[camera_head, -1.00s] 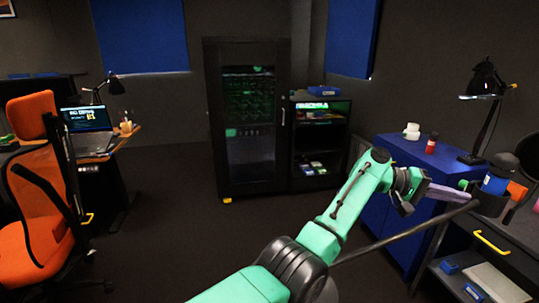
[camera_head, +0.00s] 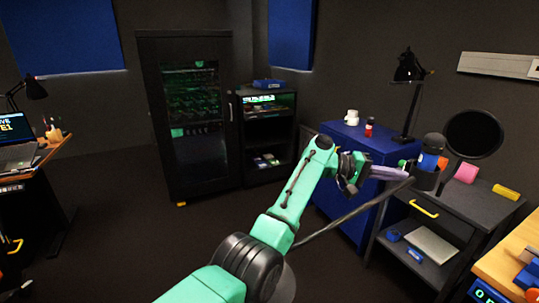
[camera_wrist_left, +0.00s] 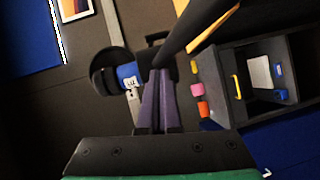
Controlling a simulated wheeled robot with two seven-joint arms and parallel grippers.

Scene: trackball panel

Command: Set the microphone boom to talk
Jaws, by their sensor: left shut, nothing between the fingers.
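The microphone (camera_head: 430,166) is dark with a blue band and sits upright at the end of the dark boom (camera_head: 352,212), beside a round black pop filter (camera_head: 473,135). The boom rod runs down and left, passing behind my left arm. My left gripper (camera_head: 405,173) has purple fingers, shut and empty, pointing at the microphone end of the boom. In the left wrist view the closed fingers (camera_wrist_left: 160,78) are close to the boom rod (camera_wrist_left: 205,22) and the blue-banded microphone (camera_wrist_left: 128,75); I cannot tell whether they touch. My right gripper is not in view.
A dark cart (camera_head: 478,208) with a yellow handle stands behind the microphone. A blue cabinet (camera_head: 345,200) holds a lamp, white cups and a red bottle. A wooden desk edge (camera_head: 505,262) is at the lower right.

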